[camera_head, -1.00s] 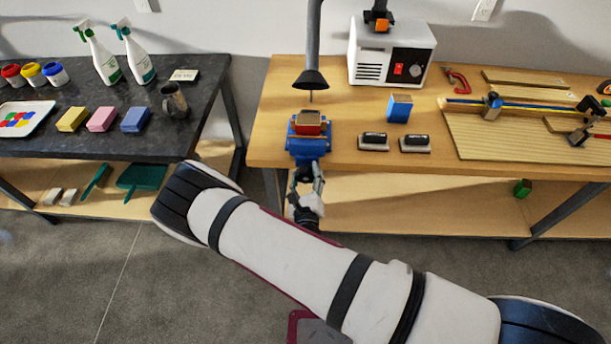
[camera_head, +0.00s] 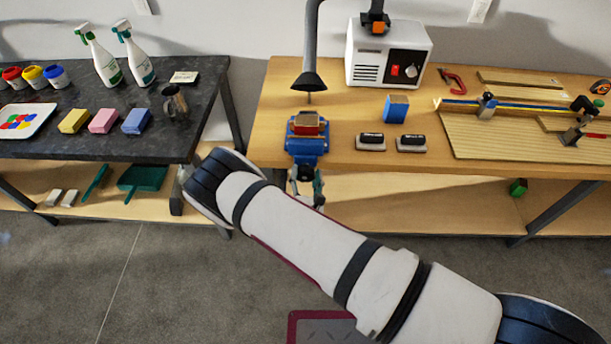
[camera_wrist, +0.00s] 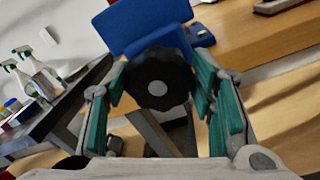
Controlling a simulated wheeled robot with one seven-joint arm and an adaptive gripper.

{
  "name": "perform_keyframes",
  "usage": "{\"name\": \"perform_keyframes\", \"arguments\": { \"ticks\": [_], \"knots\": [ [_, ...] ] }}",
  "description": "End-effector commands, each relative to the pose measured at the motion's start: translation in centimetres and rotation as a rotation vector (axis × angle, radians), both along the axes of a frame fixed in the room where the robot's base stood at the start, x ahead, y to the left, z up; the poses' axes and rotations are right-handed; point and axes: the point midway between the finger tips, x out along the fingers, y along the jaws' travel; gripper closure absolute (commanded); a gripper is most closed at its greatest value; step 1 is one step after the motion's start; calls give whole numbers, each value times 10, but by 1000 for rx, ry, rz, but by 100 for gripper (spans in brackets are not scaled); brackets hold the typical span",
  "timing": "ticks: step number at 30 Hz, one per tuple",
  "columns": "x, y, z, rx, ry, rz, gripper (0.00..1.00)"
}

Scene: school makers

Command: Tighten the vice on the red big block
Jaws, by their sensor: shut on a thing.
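A blue vice (camera_head: 306,145) stands at the front edge of the wooden workbench, below a black cone-shaped nozzle. The red big block (camera_head: 308,124) sits in the top of the vice, between its jaws. In the wrist view the vice's blue body (camera_wrist: 145,25) fills the top, with its round black knob (camera_wrist: 158,80) facing me. My gripper (camera_head: 305,184) is in front of the vice, just below the bench edge. Its green-padded fingers (camera_wrist: 160,95) lie on either side of the knob and are shut on it. The block is not visible in the wrist view.
A blue block (camera_head: 396,109) and two black-topped erasers (camera_head: 371,141) lie right of the vice. A white machine (camera_head: 388,55) stands behind. The bench's lower shelf (camera_head: 420,205) is below my gripper. A dark table (camera_head: 100,140) with bottles and sponges stands left.

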Motion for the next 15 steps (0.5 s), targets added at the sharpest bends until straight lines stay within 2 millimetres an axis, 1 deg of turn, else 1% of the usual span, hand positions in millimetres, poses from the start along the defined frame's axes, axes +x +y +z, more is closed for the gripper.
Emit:
{"name": "perform_keyframes", "arguments": {
  "ticks": [1, 15],
  "knots": [
    [-4, 1, -2, 46, 5, 2, 78],
    [-4, 1, -3, 493, -12, 2, 77]
  ]
}}
